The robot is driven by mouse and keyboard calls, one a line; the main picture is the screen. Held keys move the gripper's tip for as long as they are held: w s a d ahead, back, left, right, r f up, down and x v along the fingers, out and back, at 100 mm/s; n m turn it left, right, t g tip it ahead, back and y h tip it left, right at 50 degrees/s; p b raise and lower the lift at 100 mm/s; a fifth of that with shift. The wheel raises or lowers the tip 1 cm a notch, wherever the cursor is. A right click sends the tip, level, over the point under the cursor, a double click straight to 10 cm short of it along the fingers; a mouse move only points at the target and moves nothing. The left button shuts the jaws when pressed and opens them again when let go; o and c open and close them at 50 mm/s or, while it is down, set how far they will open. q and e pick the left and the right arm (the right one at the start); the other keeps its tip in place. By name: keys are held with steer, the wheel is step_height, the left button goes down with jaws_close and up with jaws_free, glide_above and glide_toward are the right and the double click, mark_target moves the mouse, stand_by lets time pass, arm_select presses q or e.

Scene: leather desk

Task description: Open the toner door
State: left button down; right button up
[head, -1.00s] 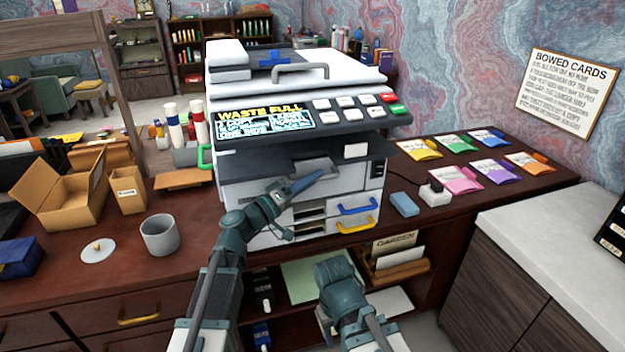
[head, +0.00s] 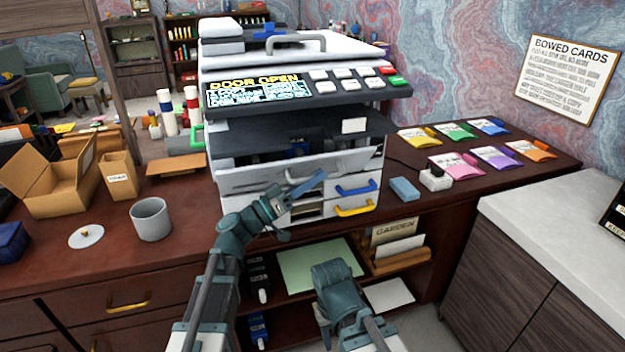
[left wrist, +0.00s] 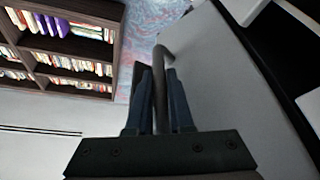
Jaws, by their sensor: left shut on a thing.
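The copier (head: 300,75) stands on the desk. Its display (head: 257,90) reads "DOOR OPEN". My left gripper (head: 312,182) is in front of the door. In the left wrist view its blue fingers (left wrist: 161,95) are closed around a grey bar handle (left wrist: 163,52) on the pale panel (left wrist: 222,75). My right gripper (head: 335,280) is low in front of the desk; its fingers are hidden.
Below the door are drawers with a blue handle (head: 356,187) and a yellow handle (head: 355,207). A blue block (head: 404,189) and coloured packets (head: 455,163) lie to the right. A grey cup (head: 150,219) and open carton (head: 55,178) stand left.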

arm_select(q)
step_height(320, 180, down, 9)
steer(key=m+g+h+b, duration=0.2)
steer(key=m+g+b, duration=0.4)
steer(key=m, duration=0.6)
steer(key=shift+s+b, duration=0.4)
steer(key=shift+b, duration=0.95)
steer(key=shift+d+f, duration=0.1)
steer(key=shift+f, duration=0.05)
steer(key=c, duration=0.8)
jaws_free()
